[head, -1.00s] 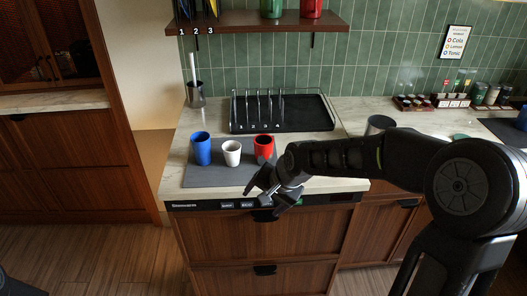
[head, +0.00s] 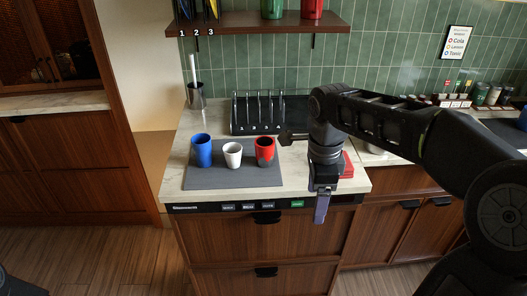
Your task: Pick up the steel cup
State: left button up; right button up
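No steel cup shows clearly now; a grey cylinder seen earlier on the counter right of the rack is behind my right arm. A blue cup (head: 202,152), a white cup (head: 232,155) and a red cup (head: 265,150) stand upright in a row on a grey mat (head: 235,180). My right gripper (head: 320,205) points down at the counter's front edge, right of the mat and apart from the cups. Its fingers are not clear enough to show whether it is open. My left gripper is out of view.
A black rack (head: 240,115) stands behind the mat. A metal holder with a brush (head: 196,95) stands back left. Something red (head: 348,166) lies beside my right wrist. Jars (head: 492,94) line the back right. A shelf (head: 260,27) hangs above.

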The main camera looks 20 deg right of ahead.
aim_at(265, 145)
jog(key=i, duration=0.95)
